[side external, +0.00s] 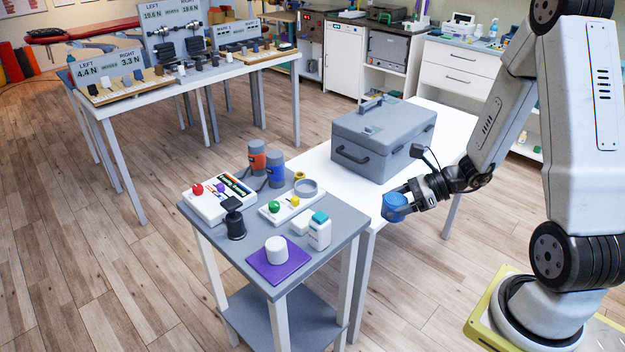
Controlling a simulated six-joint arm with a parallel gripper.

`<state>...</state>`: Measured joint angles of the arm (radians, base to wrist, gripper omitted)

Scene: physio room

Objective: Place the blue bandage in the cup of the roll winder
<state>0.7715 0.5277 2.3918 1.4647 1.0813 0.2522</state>
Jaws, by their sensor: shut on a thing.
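The blue bandage (392,208) is a short blue roll, held in my gripper (403,200) in the side external view. My gripper is shut on it, above and just beyond the right edge of the small grey table (340,243). What looks like the roll winder (275,214) is a white base on that table with a green knob, a yellow knob and a round grey cup (306,187) at its far end. The cup appears empty, though its floor is hard to see. The bandage is to the right of the cup, apart from it.
A white roll (276,249) sits on a purple mat (291,270). A large grey case (383,138) is on the white table.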

